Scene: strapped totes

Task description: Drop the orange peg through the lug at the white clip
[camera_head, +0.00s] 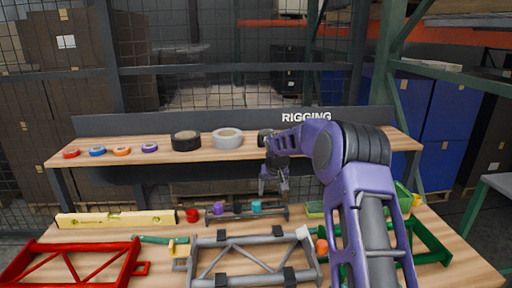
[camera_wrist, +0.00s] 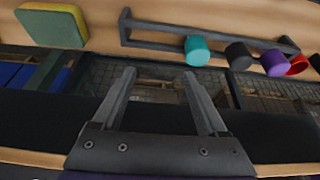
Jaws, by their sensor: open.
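The orange peg (camera_head: 322,246) shows in the head view at the right end of the grey frame (camera_head: 245,240), close to the white clip (camera_head: 303,232) on that frame's back right corner. The lug there is not clear, so I cannot tell whether the peg is in it or beside it. My arm partly covers the area just right of the peg. My gripper (camera_head: 273,188) is open and empty, above the back of the bench near the small rack. Its two spread fingers show in the wrist view (camera_wrist: 160,85) with nothing between them.
A red frame (camera_head: 70,265) lies left, a green frame (camera_head: 430,245) right. A level (camera_head: 115,219) and tape rolls (camera_head: 228,138) sit further back.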

